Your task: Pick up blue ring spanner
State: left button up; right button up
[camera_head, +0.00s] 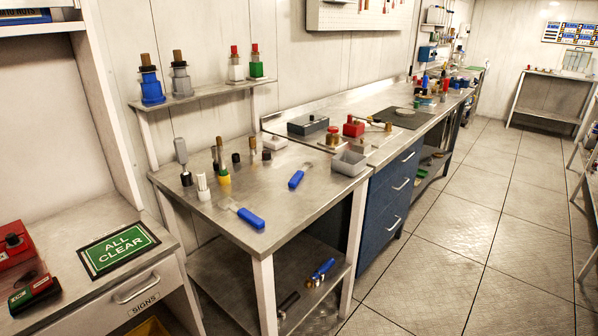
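Several blue-handled tools are in view, and I cannot tell for certain which is the blue ring spanner. One blue tool (297,179) lies on the metal table (275,207), right of its middle. Another, a tool with a thick blue handle and a grey end (250,218), lies at the table's front edge. A third blue tool (322,269) lies on the lower shelf (255,280) beside brass-coloured pieces. Neither of my grippers shows in the head view.
Upright tools and small pots (223,177) stand at the table's left. A grey open bin (349,163) sits at its right corner. A long bench with blue drawers (395,186) continues behind. A green ALL CLEAR sign (118,249) lies left. The floor (440,250) at right is clear.

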aim_at(295, 179)
jog(key=i+l, duration=0.15)
jog(key=l, duration=0.2)
jog(key=i+l+u, duration=0.1)
jog(key=i+l, duration=0.2)
jog(key=l, duration=0.35)
jog(key=i+l+u, duration=0.1)
jog(key=l, duration=0.25)
jog(key=i+l, duration=0.2)
jog(key=l, duration=0.15)
jog(key=i+j+u, duration=0.05)
